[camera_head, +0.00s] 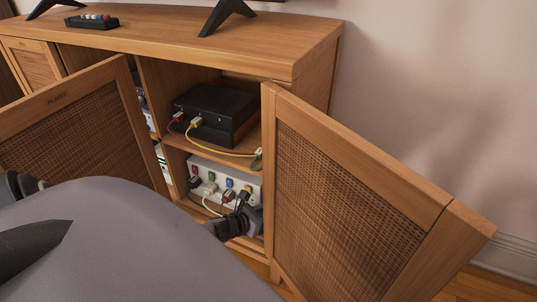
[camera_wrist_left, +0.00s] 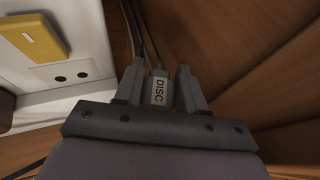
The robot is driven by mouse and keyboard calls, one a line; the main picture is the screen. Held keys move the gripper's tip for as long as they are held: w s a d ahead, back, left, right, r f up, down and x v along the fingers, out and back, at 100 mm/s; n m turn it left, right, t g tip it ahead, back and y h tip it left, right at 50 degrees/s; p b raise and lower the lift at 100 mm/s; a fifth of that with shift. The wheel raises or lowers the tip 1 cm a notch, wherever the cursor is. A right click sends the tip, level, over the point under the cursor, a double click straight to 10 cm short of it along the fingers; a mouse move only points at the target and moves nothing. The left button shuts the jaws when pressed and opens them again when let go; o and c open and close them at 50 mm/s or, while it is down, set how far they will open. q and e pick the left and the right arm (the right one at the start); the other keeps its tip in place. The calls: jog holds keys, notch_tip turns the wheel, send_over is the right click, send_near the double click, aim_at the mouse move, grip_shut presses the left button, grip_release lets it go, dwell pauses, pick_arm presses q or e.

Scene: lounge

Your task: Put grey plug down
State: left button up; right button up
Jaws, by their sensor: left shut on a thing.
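The grey plug (camera_wrist_left: 159,91) carries a "DISC" label and sits between the two fingers of my left gripper (camera_wrist_left: 160,88), which is shut on it. In the head view my left gripper (camera_head: 241,212) is low in the open cabinet, at the right end of the white power strip (camera_head: 224,171). The plug cannot be made out clearly there. In the wrist view an empty two-hole socket (camera_wrist_left: 72,77) and a yellow switch (camera_wrist_left: 33,36) on the strip lie left of the plug, apart from it. My right gripper is not in view.
Several other plugs sit in the strip to the left. A black box (camera_head: 215,112) with red and yellow cables stands on the shelf above. The open right door (camera_head: 345,205) is close beside my gripper; the open left door (camera_head: 75,135) stands opposite.

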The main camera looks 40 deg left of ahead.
pick_arm(q)
jog(key=shift+w+f, duration=0.1)
jog(key=shift+f, duration=0.2)
notch_tip(320, 180, down, 2)
jog(key=shift+f+b, duration=0.15)
jog(key=shift+b, duration=0.9)
jog(key=shift+f, duration=0.3)
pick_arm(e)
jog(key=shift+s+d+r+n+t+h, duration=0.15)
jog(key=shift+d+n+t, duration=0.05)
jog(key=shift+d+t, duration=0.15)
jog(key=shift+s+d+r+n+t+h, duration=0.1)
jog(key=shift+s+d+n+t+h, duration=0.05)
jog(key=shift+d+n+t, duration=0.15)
pick_arm(q)
jog(key=shift+f, duration=0.6)
jog(key=o, duration=0.8)
jog(key=shift+o, duration=0.2)
